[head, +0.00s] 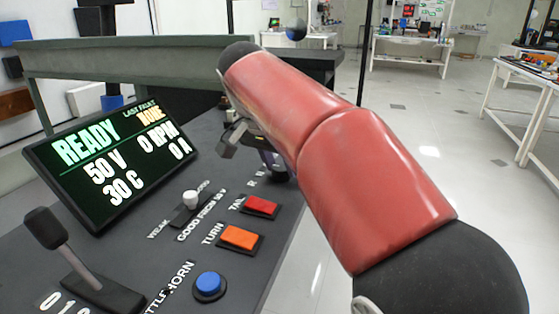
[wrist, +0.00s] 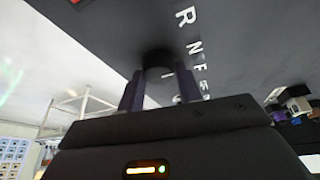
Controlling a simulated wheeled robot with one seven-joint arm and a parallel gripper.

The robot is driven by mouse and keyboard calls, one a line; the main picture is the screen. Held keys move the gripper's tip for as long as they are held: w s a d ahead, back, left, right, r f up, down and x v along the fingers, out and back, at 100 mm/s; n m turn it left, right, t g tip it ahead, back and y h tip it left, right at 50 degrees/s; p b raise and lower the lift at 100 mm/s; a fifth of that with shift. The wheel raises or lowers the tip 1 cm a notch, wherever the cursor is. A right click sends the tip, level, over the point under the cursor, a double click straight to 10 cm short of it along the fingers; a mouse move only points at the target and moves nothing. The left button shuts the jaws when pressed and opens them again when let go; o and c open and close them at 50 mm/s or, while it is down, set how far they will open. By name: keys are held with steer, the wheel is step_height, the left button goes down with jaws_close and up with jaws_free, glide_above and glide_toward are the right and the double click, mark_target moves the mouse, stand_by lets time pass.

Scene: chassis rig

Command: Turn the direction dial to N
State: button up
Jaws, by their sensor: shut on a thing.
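The direction dial (wrist: 158,57) is a dark round knob on the dark panel, seen in the wrist view beyond my fingertips. White letters, R and N (wrist: 191,47) and then F, stand beside it. My gripper (wrist: 151,82) is shut on the dial, one purple finger on each side. I cannot tell which letter the dial points at. In the head view my gripper (head: 266,160) is at the far right edge of the panel, partly behind my red arm; the dial is hidden there, and only part of its lettering shows.
The control panel (head: 120,238) carries a display (head: 110,160) reading READY, a black lever (head: 62,244), a white-tipped slider (head: 190,198), a red button (head: 261,206), an orange button (head: 239,238) and a blue button (head: 209,285). A grey rail (head: 120,58) runs behind. Open floor lies to the right.

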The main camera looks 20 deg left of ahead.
steer(key=o, duration=1)
steer(key=p+v, duration=0.1)
steer(key=v, duration=0.6)
steer(key=shift+r+p, duration=0.3)
steer(key=shift+r, duration=0.1)
steer(key=shift+s, duration=0.1)
